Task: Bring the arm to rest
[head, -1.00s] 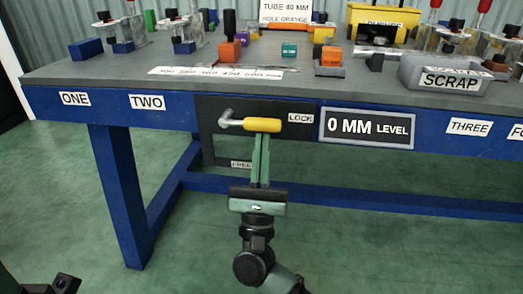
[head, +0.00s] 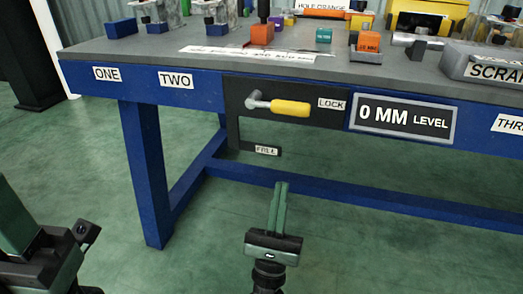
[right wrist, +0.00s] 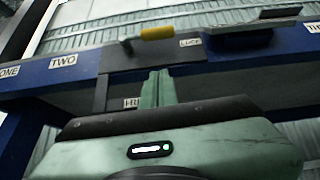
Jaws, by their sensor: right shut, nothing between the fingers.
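My right gripper (head: 281,186) is shut and empty, its green fingers together and pointing up, below the bench's front edge. It also shows in the right wrist view (right wrist: 158,75). The lever with a yellow handle (head: 290,108) lies about level on a dark plate, its handle toward the LOCK label (head: 331,104). It shows in the right wrist view too (right wrist: 158,33). In the head view the fingertips are below the handle and apart from it. Part of my left gripper (head: 35,250) shows at the lower left edge; its fingertips are not clear.
The blue bench front (head: 200,98) and its leg (head: 150,175) stand ahead. A blue crossbar (head: 350,195) runs low beneath the bench. A 0 MM LEVEL sign (head: 403,118) is right of the lever. The green floor in front is open.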

